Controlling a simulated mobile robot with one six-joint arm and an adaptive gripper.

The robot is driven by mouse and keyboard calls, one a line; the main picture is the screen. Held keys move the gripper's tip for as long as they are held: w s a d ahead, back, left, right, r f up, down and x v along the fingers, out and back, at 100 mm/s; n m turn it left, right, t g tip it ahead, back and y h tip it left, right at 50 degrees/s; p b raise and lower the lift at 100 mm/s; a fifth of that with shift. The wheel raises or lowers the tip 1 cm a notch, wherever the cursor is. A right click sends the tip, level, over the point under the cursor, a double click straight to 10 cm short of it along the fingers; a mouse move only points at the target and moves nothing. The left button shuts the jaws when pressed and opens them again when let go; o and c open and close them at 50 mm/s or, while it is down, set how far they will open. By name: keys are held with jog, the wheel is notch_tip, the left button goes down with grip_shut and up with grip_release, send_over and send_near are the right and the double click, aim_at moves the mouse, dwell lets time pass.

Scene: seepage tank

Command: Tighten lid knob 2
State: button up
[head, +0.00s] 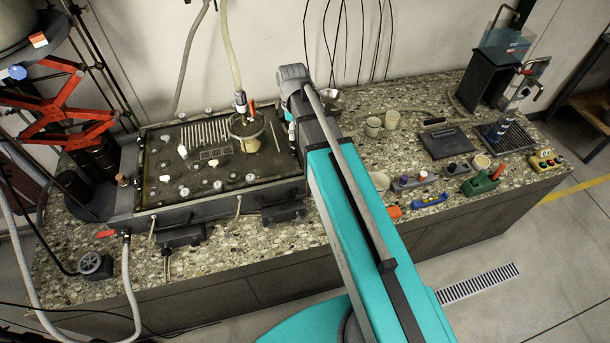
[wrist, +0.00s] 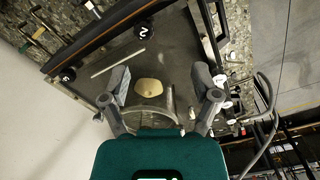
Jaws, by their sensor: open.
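The tank lid (head: 210,190) is a dark panel in a frame on the stone-topped bench, with several small knobs around it in the head view. In the wrist view, a round black knob (wrist: 143,29) at the lid's edge carries a white mark that looks like a 2 turned sideways. Another black marked knob (wrist: 67,74) sits farther left on the same edge. My gripper (wrist: 161,83) is open, its two grey fingers apart and nothing between them touching either. The sideways-2 knob lies beyond the fingertips, apart from them.
A clear ring-shaped vessel (head: 246,126) with a hose and red-handled valve stands on the lid. A white rod (wrist: 117,62) lies across the panel in the wrist view.

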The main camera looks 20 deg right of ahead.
jog(key=s+f+m+b, duration=0.8)
jog(key=s+m, duration=0.3)
jog(key=m, duration=0.1)
jog(key=shift+s+d+f+m, duration=0.15)
jog(key=shift+f+m, duration=0.25)
dwell(0.3)
dwell(0.5)
jog(key=w+r+n+p, duration=1)
jog(key=w+r, duration=0.1)
jog(key=w, duration=0.3)
jog(key=shift+w+a+p, duration=0.3)
jog(key=shift+a+p, duration=0.05)
jog(key=shift+f, duration=0.15)
